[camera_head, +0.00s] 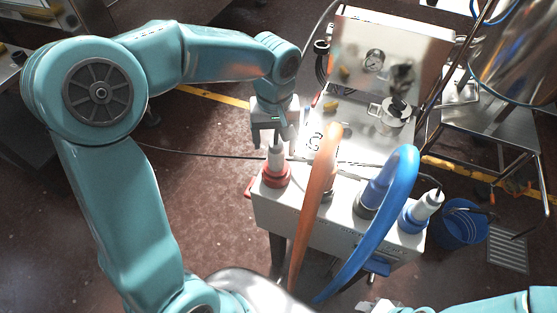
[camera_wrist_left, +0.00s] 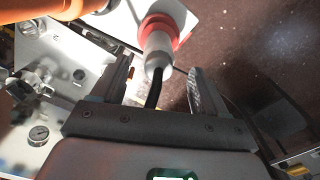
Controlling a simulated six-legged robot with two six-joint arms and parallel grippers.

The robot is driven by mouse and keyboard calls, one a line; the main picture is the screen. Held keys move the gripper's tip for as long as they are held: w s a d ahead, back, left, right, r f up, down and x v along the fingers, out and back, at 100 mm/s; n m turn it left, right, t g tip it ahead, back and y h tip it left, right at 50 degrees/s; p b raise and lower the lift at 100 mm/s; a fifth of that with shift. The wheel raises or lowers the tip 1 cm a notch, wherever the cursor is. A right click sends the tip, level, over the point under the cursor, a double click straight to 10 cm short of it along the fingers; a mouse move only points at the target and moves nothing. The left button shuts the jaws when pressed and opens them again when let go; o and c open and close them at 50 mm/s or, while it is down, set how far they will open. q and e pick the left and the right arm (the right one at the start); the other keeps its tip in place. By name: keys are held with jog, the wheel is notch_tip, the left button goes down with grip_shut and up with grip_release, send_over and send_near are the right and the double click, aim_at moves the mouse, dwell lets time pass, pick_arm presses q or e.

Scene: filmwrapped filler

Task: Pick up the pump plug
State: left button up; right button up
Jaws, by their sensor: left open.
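A grey plug with a red collar (camera_head: 275,167) stands upright on the left end of a white box (camera_head: 300,215). I take it to be the pump plug. My left gripper (camera_head: 270,135) is over its top, pointing down. In the left wrist view the plug's grey body (camera_wrist_left: 158,50) shows beyond and between the two open fingers (camera_wrist_left: 157,87), with its dark cable running back toward the palm. The fingers appear apart from it. My right gripper is not in view.
An orange hose (camera_head: 322,190) and a blue hose (camera_head: 390,210) arch over the box, right of the plug. A white plug with a blue collar (camera_head: 420,212) is at its right end. A steel panel with a gauge (camera_head: 375,57) stands behind. A blue bucket (camera_head: 462,222) is right.

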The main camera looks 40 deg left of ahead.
aim_at(276, 155)
pick_arm(q)
jog(key=shift+f, duration=0.6)
jog(key=shift+s+a+f, duration=0.1)
jog(key=shift+s+f, duration=0.3)
jog(key=shift+f, duration=0.05)
jog(key=f, duration=0.1)
jog(key=f+p, duration=0.1)
jog(key=w+f, duration=0.1)
jog(key=f, duration=0.1)
jog(key=shift+d, duration=0.25)
jog(key=shift+f, duration=0.35)
jog(key=shift+s, duration=0.15)
jog(key=shift+s+a, duration=0.1)
jog(key=shift+s, duration=0.05)
jog(key=shift+w, duration=0.25)
jog(key=c, duration=1.2)
jog(key=shift+s, duration=0.1)
jog(key=shift+c, duration=0.7)
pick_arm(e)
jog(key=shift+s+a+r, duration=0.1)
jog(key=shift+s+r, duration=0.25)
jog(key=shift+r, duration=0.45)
pick_arm(q)
jog(key=shift+r, duration=0.1)
